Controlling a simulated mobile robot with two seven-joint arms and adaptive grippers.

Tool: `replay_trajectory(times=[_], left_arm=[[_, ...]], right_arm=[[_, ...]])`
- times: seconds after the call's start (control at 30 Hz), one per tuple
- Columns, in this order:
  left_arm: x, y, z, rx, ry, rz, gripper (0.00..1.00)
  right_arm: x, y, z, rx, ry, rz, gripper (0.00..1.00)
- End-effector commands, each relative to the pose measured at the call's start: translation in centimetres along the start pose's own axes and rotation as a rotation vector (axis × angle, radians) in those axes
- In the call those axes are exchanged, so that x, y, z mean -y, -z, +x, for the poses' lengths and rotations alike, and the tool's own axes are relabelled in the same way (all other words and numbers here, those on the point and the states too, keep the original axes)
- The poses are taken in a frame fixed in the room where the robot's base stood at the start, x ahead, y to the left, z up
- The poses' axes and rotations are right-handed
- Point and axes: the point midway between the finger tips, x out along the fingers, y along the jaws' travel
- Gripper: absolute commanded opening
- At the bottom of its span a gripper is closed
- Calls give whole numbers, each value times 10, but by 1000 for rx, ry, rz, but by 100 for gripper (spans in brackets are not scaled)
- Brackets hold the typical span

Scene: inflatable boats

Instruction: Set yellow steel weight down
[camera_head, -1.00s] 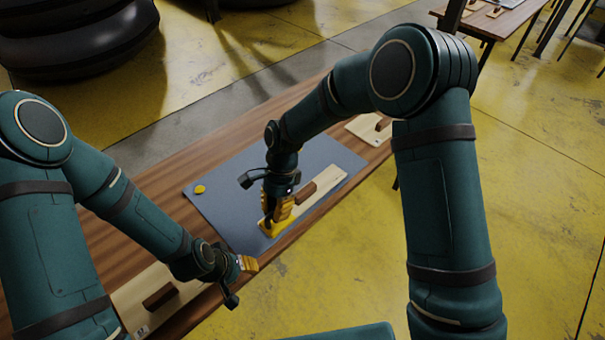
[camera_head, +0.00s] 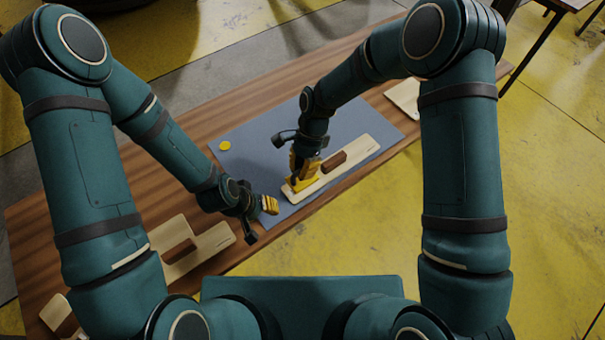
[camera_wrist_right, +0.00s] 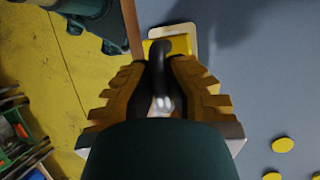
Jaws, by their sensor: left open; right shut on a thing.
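The yellow steel weight (camera_head: 292,188) is at the near-left end of a pale wooden board (camera_head: 366,148) with a brown block on it. My right gripper (camera_head: 304,170) is above it, shut on its dark handle. In the right wrist view, the dark handle stands between the ridged fingers, and the weight's yellow body (camera_wrist_right: 179,43) shows beyond them, over the pale board's rounded end (camera_wrist_right: 183,30). I cannot tell whether the weight touches the board. My left gripper (camera_head: 268,206) is open and empty, near the mat's left front edge.
The blue-grey mat (camera_head: 262,160) lies on a brown wooden table (camera_head: 190,118). A yellow disc (camera_head: 225,145) lies at its left corner; the right wrist view shows two discs. More pale boards (camera_head: 205,246) lie at the front left. The mat's middle is mostly clear.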

Motion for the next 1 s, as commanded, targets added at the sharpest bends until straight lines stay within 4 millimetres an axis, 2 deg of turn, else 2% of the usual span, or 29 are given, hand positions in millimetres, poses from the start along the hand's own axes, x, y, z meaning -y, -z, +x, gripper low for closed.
replay_trajectory(times=[0.23, 0.63, 0.67, 0.7, 1.0], left_arm=[[0, 0, 2, 0, 0, 0, 43], [1, 0, 4, 0, 1, 0, 43], [1, 0, 4, 0, 1, 0, 43], [1, 0, 4, 0, 1, 0, 43], [1, 0, 3, 0, 1, 0, 43]], right_arm=[[6, 11, 28, 2, -1, 1, 0], [7, 13, 32, 1, 0, 0, 0], [6, 13, 32, 1, 0, 1, 21], [6, 13, 32, 1, 0, 1, 34], [6, 12, 31, 0, 0, 1, 34]])
